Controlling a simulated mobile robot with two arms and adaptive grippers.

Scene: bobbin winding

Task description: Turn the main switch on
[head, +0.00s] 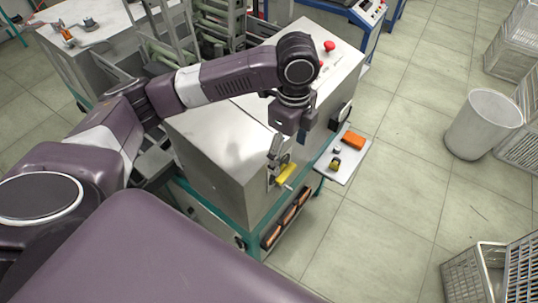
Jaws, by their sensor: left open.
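My left gripper (279,158) hangs fingers-down at the front face of the grey machine cabinet (215,140). It is open, and nothing shows held between its fingers. A yellow part (287,173) on a small light plate shows on the cabinet face, right by the fingertips. It looks like the main switch, but its handle position is too small to tell. The fingers partly cover this spot, and I cannot tell whether they touch it. My right gripper is out of view.
A small shelf (347,172) juts from the machine, holding an orange block (353,142) and a small yellow-black item (335,163). A red button (329,46) sits on the machine top. A bin (481,124) and a crate (472,274) stand right; floor between is clear.

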